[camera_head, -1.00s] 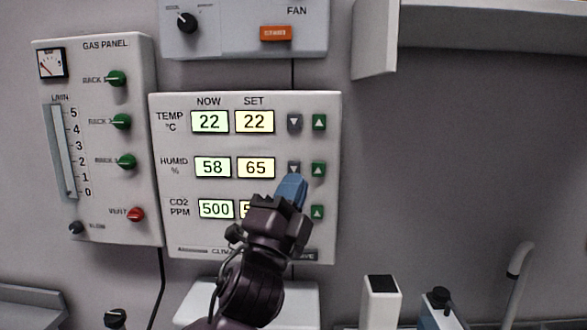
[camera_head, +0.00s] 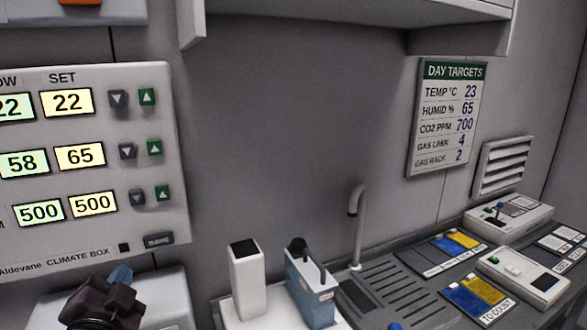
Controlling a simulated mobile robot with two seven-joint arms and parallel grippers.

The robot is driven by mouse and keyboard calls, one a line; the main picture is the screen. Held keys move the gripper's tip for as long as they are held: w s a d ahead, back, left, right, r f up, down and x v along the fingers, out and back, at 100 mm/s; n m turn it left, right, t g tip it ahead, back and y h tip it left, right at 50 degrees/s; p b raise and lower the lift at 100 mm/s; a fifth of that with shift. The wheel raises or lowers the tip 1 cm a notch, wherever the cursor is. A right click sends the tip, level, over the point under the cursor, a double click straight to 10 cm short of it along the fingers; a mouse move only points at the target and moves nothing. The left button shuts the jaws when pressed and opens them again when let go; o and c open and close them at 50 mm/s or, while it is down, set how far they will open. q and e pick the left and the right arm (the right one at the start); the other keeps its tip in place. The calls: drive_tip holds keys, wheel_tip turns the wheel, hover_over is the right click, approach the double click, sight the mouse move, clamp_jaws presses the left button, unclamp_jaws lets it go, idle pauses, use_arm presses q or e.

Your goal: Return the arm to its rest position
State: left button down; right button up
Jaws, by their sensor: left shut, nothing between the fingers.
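My left gripper (camera_head: 120,278) is at the lower left of the head view, below the climate box (camera_head: 88,225) and apart from its buttons. Its blue fingertips are together with nothing between them. The climate box displays show SET 22, 65 and 500, and NOW 58 and 500 in the lower two rows; the top NOW reading is cut by the frame edge. My right gripper is out of view.
A day targets sign (camera_head: 446,118) hangs on the right wall, listing 23, 65, 700, 4 and 2. Below are a white box (camera_head: 248,282), a blue-grey container (camera_head: 311,290), a tap (camera_head: 357,225) and a grooved drainer (camera_head: 392,290). A shelf (camera_head: 350,12) overhangs above.

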use_arm(q)
drive_tip(key=s+f+n+g+h, duration=0.1)
drive_tip(key=s+f+n+g, duration=0.1)
drive_tip(key=s+f+g, duration=0.5)
drive_tip(key=s+f+n+g, duration=0.1)
drive_tip(key=s+f+n, duration=0.25)
drive_tip(key=f, duration=0.65)
drive_tip(key=s+d+f+n+g+h, duration=0.1)
drive_tip(key=s+f+g, duration=0.25)
drive_tip(key=s, duration=0.35)
drive_tip(key=s+f+n+g+h, duration=0.1)
drive_tip(key=s+f+g, duration=0.2)
drive_tip(key=s+f, duration=0.35)
drive_tip(key=w+f+t+h, duration=0.1)
drive_tip(key=w+f+t, duration=0.4)
drive_tip(key=f+t, duration=0.2)
wheel_tip(320, 180, down, 2)
drive_tip(key=shift+w+f+m+t, duration=0.1)
drive_tip(key=shift+w+m+t, duration=0.25)
drive_tip(key=shift+w, duration=0.05)
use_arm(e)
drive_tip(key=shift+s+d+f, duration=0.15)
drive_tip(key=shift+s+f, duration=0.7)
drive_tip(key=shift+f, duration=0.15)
use_arm(q)
drive_tip(key=shift+d, duration=0.1)
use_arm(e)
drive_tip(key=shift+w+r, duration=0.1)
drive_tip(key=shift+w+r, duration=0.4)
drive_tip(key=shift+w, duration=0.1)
